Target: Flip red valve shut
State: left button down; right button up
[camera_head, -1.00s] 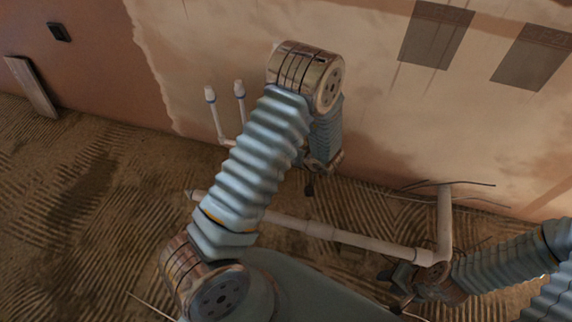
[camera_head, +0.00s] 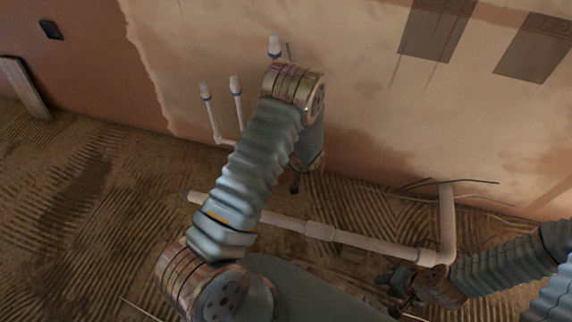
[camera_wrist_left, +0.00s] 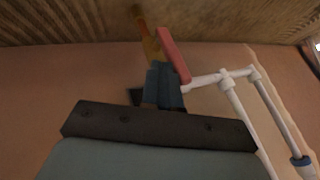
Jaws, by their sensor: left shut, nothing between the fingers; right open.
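The red valve handle (camera_wrist_left: 174,55) shows in the left wrist view as a flat red bar, slanting beside a brass-coloured valve body (camera_wrist_left: 147,40). White pipe joins near it. My left gripper (camera_wrist_left: 163,80) is shut and empty, its fingers right up against or just in front of the handle's lower end; I cannot tell whether they touch. In the head view the valve is hidden behind my left arm, and only a dark bit of that gripper shows below the wrist. My right gripper (camera_head: 396,287) is open and empty, low at the right by the floor pipe.
White capped pipes (camera_head: 237,100) stand up along the plaster wall (camera_head: 360,120), left of and behind my left arm. A pale pipe (camera_head: 350,238) crosses the ridged floor and rises at the right. A board (camera_head: 25,88) leans on the wall at far left.

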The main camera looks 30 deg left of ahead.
pick_arm(q)
jog(key=shift+a, duration=0.1)
dwell(0.3)
jog(key=shift+s+a+r+h, duration=0.1)
jog(key=shift+a+h, duration=0.05)
jog(key=shift+h, duration=0.25)
